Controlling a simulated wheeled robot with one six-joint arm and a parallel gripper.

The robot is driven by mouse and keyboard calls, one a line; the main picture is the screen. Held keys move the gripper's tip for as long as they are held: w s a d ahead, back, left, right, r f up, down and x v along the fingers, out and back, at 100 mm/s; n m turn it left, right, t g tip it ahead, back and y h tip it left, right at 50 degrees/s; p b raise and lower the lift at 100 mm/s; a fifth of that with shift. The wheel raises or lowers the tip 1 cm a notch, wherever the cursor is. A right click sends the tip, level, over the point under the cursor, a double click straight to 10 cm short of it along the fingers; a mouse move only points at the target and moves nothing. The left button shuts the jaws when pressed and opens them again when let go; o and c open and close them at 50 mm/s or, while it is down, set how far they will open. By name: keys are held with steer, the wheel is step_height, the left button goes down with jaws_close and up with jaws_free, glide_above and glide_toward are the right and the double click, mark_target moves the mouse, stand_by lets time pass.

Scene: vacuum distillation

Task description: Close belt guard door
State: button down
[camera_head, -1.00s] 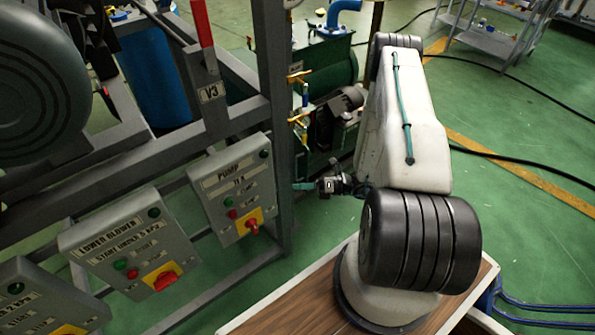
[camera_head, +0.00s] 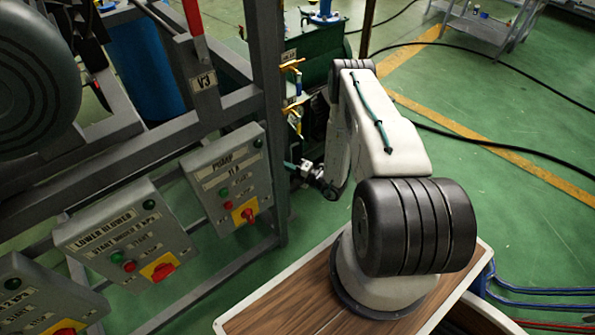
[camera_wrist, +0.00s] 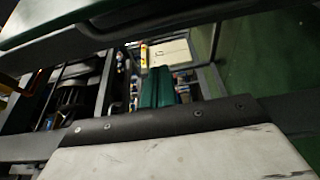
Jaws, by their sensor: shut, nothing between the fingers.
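My gripper (camera_head: 290,166) shows in the camera_head view as a small teal tip, beside the grey frame's upright post. Its teal fingers (camera_wrist: 157,88) show in the middle of the camera_wrist view, close together and holding nothing. A dark green machine housing (camera_head: 330,45) stands behind my arm in the camera_head view, partly hidden. A dark green panel edge (camera_wrist: 90,18) crosses the top of the camera_wrist view. I cannot tell for sure whether this panel is the belt guard door, nor whether it touches my gripper.
A grey metal frame carries the pump control box (camera_head: 228,178) and the lower blower box (camera_head: 127,238), left of my gripper. Brass valves (camera_head: 292,66) stick out by the post. Black hoses (camera_head: 480,140) lie on the green floor to the right, which is mostly free.

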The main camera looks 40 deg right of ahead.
steer(key=d, duration=0.1)
steer(key=w+d, duration=0.1)
steer(key=d, duration=0.1)
steer(key=shift+d, duration=0.3)
stand_by(0.3)
